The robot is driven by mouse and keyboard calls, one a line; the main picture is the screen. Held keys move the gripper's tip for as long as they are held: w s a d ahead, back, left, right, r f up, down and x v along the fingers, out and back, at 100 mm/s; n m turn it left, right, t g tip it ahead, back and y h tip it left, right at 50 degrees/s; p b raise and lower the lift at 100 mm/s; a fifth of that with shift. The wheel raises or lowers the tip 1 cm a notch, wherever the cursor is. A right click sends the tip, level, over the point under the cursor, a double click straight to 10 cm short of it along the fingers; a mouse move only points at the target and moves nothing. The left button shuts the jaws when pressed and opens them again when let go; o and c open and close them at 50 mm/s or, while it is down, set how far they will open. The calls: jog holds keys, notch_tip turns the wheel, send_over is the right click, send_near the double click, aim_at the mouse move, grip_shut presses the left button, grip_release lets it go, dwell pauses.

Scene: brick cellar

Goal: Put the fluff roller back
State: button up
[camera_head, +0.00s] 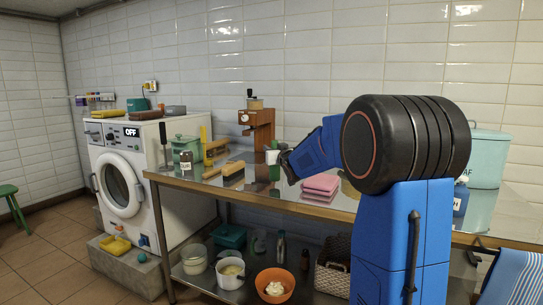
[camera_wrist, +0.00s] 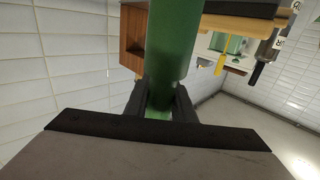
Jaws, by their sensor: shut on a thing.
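My gripper (camera_wrist: 158,108) is shut on a thick green cylinder, which looks like part of the fluff roller (camera_wrist: 172,45). The roller runs up out of the top of the wrist view, so its far end is hidden there. In the head view my gripper (camera_head: 284,156) is over the metal table, left of my blue arm. A small white and green piece (camera_head: 272,157) shows at its fingertips, just right of the wooden grinder. It is too small there to tell whether it touches the table.
The metal table (camera_head: 325,209) holds a wooden grinder (camera_head: 262,128), brushes (camera_head: 233,169), a green canister (camera_head: 186,149) and pink cloths (camera_head: 320,185). A washing machine (camera_head: 120,175) stands left. An orange bowl (camera_head: 275,284) and white pots are on the lower shelf.

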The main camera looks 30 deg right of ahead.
jog(key=shift+f, duration=1.1)
jog(key=o, duration=0.9)
jog(key=s+a, duration=0.2)
jog(key=s, duration=1)
jog(key=s+a+f+g, duration=0.4)
jog(key=s+a+f, duration=0.2)
jog(key=s, duration=0.8)
jog(key=s+a+f+n+g+y, duration=0.1)
jog(key=s+a+f+g, duration=0.3)
jog(key=s, duration=1)
jog(key=s+a+f+g+y, duration=0.1)
jog(key=s+a+f+g, duration=0.4)
jog(key=s+a+f, duration=0.3)
jog(key=shift+s+f, duration=0.5)
jog(key=shift+s, duration=0.65)
jog(key=shift+s+f, duration=0.55)
jog(key=shift+s, duration=0.65)
jog(key=shift+s+f, duration=0.5)
jog(key=shift+s, duration=0.65)
